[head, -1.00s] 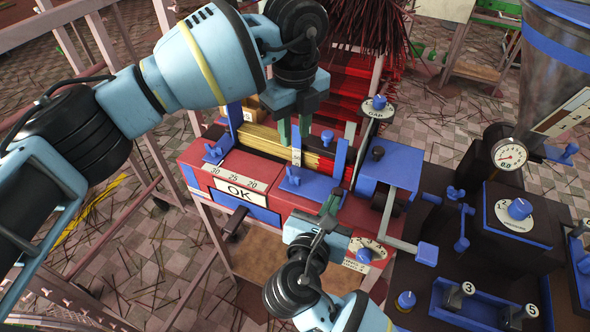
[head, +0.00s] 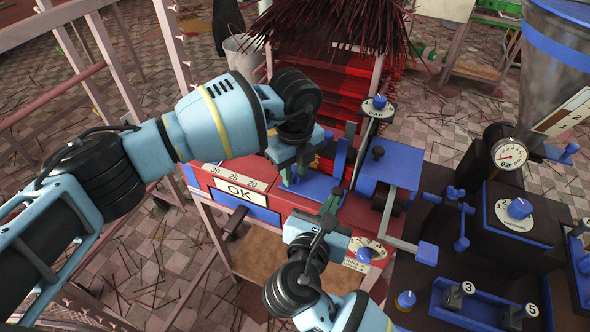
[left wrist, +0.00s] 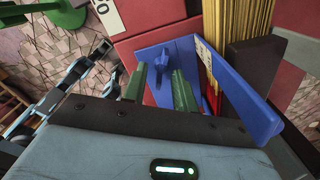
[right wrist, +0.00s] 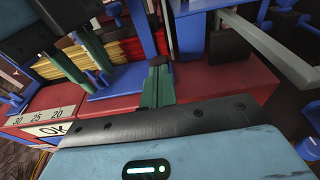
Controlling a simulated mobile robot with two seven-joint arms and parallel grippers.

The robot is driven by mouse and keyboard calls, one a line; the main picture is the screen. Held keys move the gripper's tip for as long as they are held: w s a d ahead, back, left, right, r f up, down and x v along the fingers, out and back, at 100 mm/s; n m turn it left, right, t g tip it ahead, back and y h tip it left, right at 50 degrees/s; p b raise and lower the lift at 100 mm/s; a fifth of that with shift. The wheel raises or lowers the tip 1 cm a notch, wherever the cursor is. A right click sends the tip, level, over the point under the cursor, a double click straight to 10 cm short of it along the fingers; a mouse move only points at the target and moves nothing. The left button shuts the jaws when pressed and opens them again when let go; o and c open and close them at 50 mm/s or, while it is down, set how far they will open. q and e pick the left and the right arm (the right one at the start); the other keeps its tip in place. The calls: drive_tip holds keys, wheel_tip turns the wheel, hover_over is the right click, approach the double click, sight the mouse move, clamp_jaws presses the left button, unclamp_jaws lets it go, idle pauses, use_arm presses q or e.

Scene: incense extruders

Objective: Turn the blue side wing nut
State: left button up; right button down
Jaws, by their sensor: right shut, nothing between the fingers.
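Yellow sticks (right wrist: 60,64) lie in the trough beside the bracket. An OK panel (head: 236,189) is on the red front. Right of the grippers are a blue plate with a grey lever (head: 390,172), a gauge (head: 509,154) and a clear hopper (head: 560,60).

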use_arm(q)
drive_tip(key=shift+f, duration=0.1)
clamp_jaws()
idle(0.4)
drive_tip(key=m, duration=0.4)
drive_tip(key=shift+a+m, duration=0.1)
drive_tip(key=shift+m, duration=0.2)
drive_tip(key=m, duration=0.3)
drive_tip(key=shift+a+m, duration=0.1)
drive_tip(key=shift+m, duration=0.2)
drive_tip(key=m, duration=0.5)
drive_tip(key=shift+a, duration=0.1)
drive_tip(key=m, duration=0.5)
drive_tip(key=shift+a+m, duration=0.1)
drive_tip(key=shift+m, duration=0.2)
